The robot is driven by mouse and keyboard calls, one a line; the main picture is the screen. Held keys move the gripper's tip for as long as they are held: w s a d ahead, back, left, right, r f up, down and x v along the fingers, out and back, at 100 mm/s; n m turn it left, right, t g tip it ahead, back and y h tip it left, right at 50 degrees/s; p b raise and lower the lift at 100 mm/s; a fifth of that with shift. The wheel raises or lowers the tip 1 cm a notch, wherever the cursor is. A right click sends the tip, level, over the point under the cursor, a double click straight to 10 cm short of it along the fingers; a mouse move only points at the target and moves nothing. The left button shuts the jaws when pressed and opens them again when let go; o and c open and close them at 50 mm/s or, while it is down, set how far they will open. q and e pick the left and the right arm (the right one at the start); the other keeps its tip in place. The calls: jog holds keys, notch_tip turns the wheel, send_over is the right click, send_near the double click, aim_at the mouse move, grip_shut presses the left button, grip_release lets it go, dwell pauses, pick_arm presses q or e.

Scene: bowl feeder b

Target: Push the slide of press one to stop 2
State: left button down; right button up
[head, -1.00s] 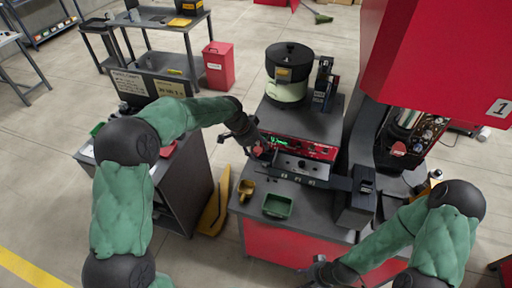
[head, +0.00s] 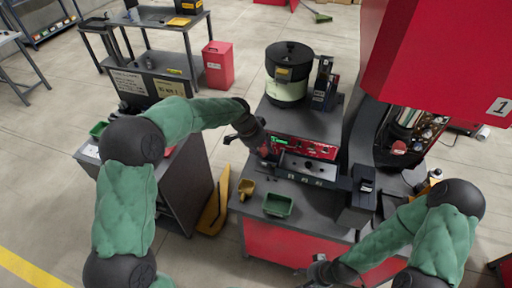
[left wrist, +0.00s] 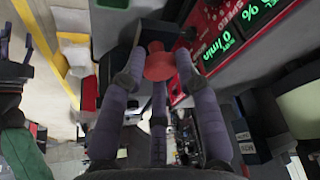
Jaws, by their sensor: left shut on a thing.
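My left gripper (head: 264,150) is at the left end of the control panel (head: 308,148) of the feeder station. In the left wrist view its fingers (left wrist: 158,85) close around a red knob (left wrist: 158,64). The knob is mostly hidden by the gripper in the head view. A dark rail (head: 308,170) with small marks along its front runs right from the gripper to a black block (head: 358,195); the marks are too small to read. My right gripper (head: 318,270) is low in the head view, apart from the rail; its fingers are unclear.
A black-lidded bowl (head: 288,72) stands behind the panel. A green tray (head: 278,205) and a yellow scoop (head: 246,187) lie on the front of the grey top. A red housing marked 1 (head: 440,60) overhangs at the right.

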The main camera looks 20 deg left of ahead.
pick_arm(q)
jog(key=d, duration=2.1)
jog(key=shift+s+d+r, duration=0.15)
jog(key=shift+r, duration=0.2)
jog(key=shift+d, duration=0.25)
jog(key=shift+r, duration=0.1)
jog(key=c, duration=1)
grip_release()
jog(key=shift+o, duration=0.5)
jog(key=shift+f, duration=0.25)
jog(key=shift+s, duration=0.1)
jog(key=v, duration=1.2)
